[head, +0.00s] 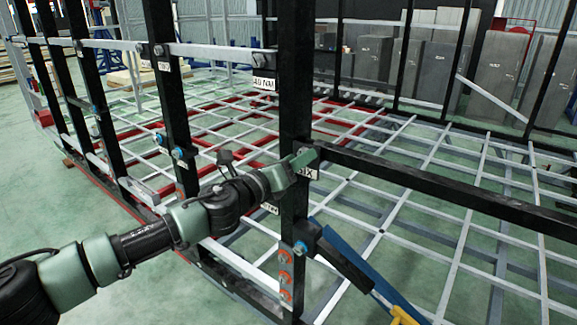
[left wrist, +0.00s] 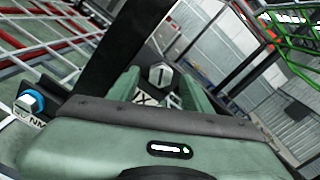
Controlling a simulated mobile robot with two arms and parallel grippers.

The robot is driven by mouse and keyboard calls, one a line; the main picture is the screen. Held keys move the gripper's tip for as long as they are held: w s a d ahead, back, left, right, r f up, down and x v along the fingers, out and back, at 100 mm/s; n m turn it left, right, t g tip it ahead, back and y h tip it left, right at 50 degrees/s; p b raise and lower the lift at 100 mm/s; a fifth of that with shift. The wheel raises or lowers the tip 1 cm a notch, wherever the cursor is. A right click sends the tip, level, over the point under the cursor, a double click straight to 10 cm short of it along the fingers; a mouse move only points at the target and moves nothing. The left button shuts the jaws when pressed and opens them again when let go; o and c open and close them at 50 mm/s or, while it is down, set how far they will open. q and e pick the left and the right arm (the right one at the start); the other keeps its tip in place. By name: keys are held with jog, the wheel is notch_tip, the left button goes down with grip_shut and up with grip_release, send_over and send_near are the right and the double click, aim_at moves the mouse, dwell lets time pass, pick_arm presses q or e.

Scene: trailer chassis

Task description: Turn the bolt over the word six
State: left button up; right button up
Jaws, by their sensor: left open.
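My left gripper (head: 306,160) is at the black upright post (head: 294,80), over the white label (head: 308,172) whose word ends in "IX". In the left wrist view its two green fingers (left wrist: 160,88) are apart, one on each side of a grey bolt head (left wrist: 160,73). The bolt has a dark line across its face. Part of the label, showing an "X" (left wrist: 143,99), lies just below the bolt. I cannot tell whether the fingers touch the bolt. In the head view the gripper mostly hides this bolt. My right gripper is not in view.
A bolt with a blue collar (left wrist: 30,102) sits beside an "NM" label. Lower on the post are orange-ringed bolts (head: 285,277) and a blue-collared bolt (head: 300,247). A black rail (head: 440,185) runs right from the post. A blue bar (head: 355,270) slants below it.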

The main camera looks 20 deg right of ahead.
pick_arm(q)
jog(key=b+v, duration=0.1)
jog(key=v, duration=0.6)
jog(key=shift+a, duration=0.3)
jog(key=shift+f, duration=0.1)
